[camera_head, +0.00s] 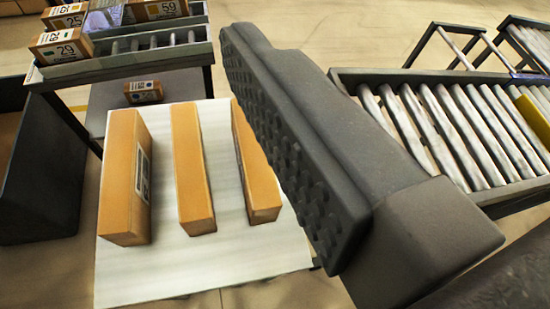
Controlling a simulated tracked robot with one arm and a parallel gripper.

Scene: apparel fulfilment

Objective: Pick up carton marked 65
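Three tall orange-brown cartons stand apart on a white board: a wide left one (118,175), a narrower middle one (190,165) and a right one (254,165). The left carton has a white label (143,174) on its right side, turned too far to read surely. I cannot read 65 on any carton. One dark finger of my gripper (300,140), with a studded pad facing left, fills the middle right, just right of the right carton and partly in front of the view. Nothing lies against the pad; the other finger is out of view.
Several cartons, with labels such as 25, 29 (62,47) and 59 (158,10), sit on a roller rack at the top left. A small carton (143,91) lies behind the board (240,255). A dark bin (45,200) is left, a roller conveyor (460,130) right.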

